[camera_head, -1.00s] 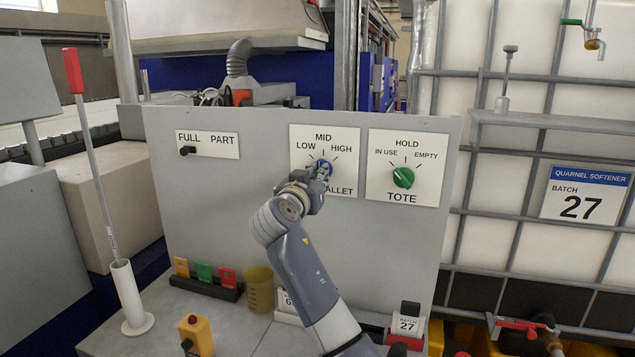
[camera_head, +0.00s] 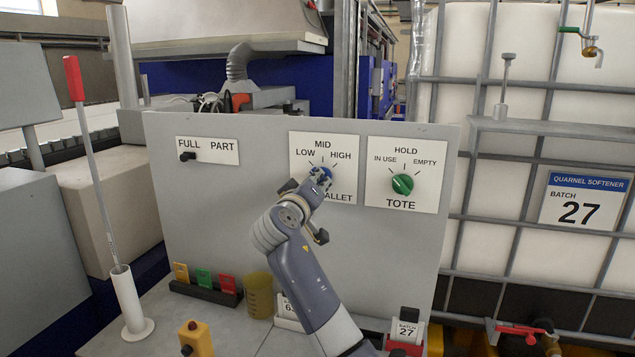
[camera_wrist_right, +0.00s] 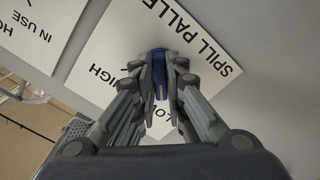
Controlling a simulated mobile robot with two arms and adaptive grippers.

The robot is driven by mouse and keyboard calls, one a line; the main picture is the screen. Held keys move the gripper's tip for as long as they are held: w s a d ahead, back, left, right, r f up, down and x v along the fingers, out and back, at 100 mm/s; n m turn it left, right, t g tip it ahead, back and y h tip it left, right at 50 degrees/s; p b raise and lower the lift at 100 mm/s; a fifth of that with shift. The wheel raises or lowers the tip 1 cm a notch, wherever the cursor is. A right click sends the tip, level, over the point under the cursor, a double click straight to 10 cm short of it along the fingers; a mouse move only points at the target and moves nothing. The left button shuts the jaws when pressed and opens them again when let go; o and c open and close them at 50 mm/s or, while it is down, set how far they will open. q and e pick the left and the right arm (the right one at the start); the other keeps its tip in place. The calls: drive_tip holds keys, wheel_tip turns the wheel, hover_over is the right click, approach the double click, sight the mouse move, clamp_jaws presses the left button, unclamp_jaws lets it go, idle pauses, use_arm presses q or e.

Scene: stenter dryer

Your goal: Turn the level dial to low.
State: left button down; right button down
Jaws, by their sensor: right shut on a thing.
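The blue level dial (camera_head: 319,174) is on a white plate (camera_head: 343,196) marked LOW, MID and HIGH, with PALLET partly covered below. In the right wrist view the plate reads SPILL PALLET, and the blue dial (camera_wrist_right: 158,62) sits between my fingers. My right gripper (camera_head: 316,181) is shut on the dial from the front. The gripper also shows in the right wrist view (camera_wrist_right: 160,85), with a finger on each side of the dial. The fingers cover much of the dial, and I cannot tell which mark it points to. My left gripper is not in view.
The green TOTE dial (camera_head: 402,184) is close on the right of the same panel (camera_head: 240,230). A black FULL/PART switch (camera_head: 187,156) is on the left. Coloured tags, a yellow cup (camera_head: 258,295) and a yellow button box (camera_head: 195,338) stand on the ledge below.

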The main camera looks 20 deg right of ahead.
idle(0.6)
drive_tip(key=c, duration=1.6)
unclamp_jaws()
drive_tip(key=shift+c, duration=0.2)
drive_tip(key=v, duration=1.2)
drive_tip(key=shift+w, duration=0.1)
